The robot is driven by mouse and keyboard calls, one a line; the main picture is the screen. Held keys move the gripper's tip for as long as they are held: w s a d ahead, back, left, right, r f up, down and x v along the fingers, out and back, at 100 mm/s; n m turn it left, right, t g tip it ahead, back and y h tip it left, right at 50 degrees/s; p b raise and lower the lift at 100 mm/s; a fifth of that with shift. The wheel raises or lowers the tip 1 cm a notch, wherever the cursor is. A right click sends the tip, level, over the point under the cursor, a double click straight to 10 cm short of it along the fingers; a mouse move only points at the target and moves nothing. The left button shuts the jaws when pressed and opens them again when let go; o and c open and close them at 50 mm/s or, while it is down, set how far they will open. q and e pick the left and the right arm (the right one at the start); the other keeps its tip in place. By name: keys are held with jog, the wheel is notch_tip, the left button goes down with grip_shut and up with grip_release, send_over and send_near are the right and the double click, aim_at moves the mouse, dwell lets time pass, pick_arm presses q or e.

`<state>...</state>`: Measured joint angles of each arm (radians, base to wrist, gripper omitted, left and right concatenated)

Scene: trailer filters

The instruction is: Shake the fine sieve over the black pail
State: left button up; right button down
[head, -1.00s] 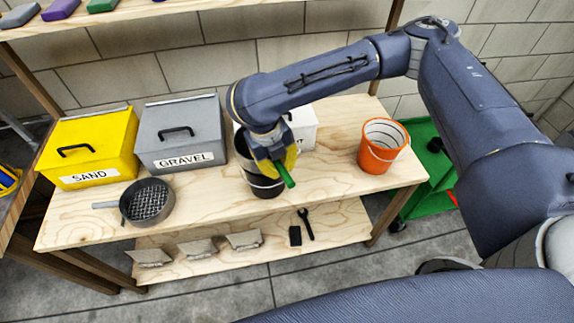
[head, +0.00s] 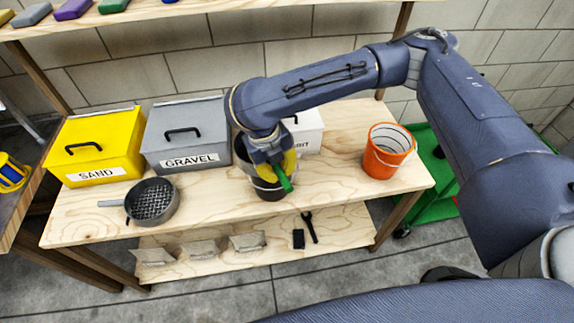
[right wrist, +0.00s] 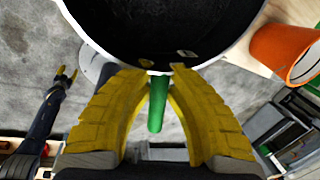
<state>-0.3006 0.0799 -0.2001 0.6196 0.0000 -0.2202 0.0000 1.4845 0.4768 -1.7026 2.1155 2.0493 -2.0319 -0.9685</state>
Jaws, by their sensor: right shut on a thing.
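The black pail (head: 268,191) stands upright on the bench, right of the grey gravel bin, partly hidden by my right arm. My right gripper (head: 277,170) is over the pail, its yellow fingers shut on a green handle (head: 284,181). The handle (right wrist: 157,102) also shows between the fingers in the right wrist view, below a dark round opening (right wrist: 165,25) with a pale rim and small pale bits. I cannot tell whether that opening is sieve or pail; no mesh is clear. My left gripper (right wrist: 66,75) looks open, low at the left of the wrist view, away from the pail.
A coarse-mesh pan (head: 152,202) lies on the bench at left, before the yellow sand bin (head: 95,146) and gravel bin (head: 188,135). A white bin (head: 308,130) stands behind my gripper. An orange pail (head: 388,152) is at right. The bench between the pails is clear.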

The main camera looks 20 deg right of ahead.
jog(key=shift+d, duration=0.2)
jog(key=shift+w+d, duration=0.1)
jog(key=shift+d, duration=0.4)
dwell(1.0)
dwell(0.5)
jog(key=shift+r, duration=2.5)
